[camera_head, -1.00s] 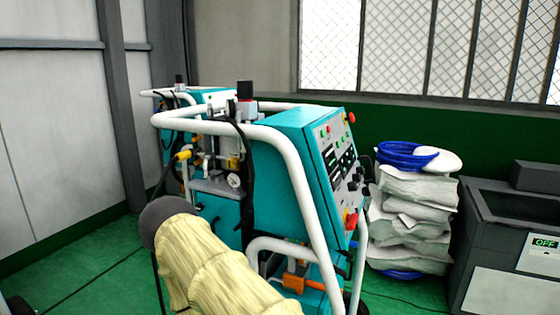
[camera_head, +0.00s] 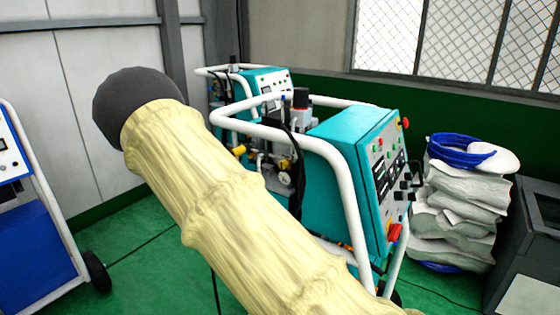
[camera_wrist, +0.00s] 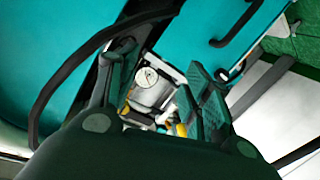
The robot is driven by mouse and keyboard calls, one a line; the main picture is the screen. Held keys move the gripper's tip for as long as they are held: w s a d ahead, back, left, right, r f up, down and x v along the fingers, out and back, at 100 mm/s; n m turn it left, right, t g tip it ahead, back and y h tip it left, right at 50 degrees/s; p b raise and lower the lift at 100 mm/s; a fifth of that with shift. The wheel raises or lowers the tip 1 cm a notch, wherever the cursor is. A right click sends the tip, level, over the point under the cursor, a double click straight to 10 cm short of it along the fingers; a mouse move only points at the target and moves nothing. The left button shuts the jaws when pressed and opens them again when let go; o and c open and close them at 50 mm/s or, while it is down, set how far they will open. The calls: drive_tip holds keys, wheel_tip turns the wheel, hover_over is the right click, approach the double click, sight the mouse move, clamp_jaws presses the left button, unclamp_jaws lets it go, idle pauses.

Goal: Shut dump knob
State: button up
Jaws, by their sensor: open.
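The teal foam proportioner (camera_head: 340,135) stands right of centre in the head view, inside a white tube frame. Its side carries metal fittings, a round gauge (camera_head: 284,178) and yellow parts (camera_head: 239,151). I cannot tell which part is the dump knob. In the wrist view my gripper (camera_wrist: 161,62) is open with nothing between its fingers. Beyond the fingers show a white dial gauge (camera_wrist: 147,77), a metal block and small yellow parts (camera_wrist: 181,129), partly hidden by the gripper. My gripper is not visible in the head view; my sleeved arm covers the machine's lower left.
A second teal unit (camera_head: 262,82) stands behind. A blue cart (camera_head: 40,240) is at the left edge. Stacked white sacks (camera_head: 455,205) with a blue hose coil (camera_head: 460,150) stand at right, beside a dark cabinet (camera_head: 525,240). A black hose (camera_wrist: 60,85) crosses the wrist view near the left finger.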

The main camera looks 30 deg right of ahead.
sight(282, 166)
drive_tip(key=w+r+m+g+h+p, duration=0.1)
drive_tip(key=w+r+m+h+p, duration=0.15)
drive_tip(key=r, duration=1.15)
drive_tip(key=shift+m, duration=0.45)
drive_tip(key=p+x, duration=0.4)
drive_tip(key=x, duration=0.7)
drive_tip(key=shift+w+a+f, duration=0.1)
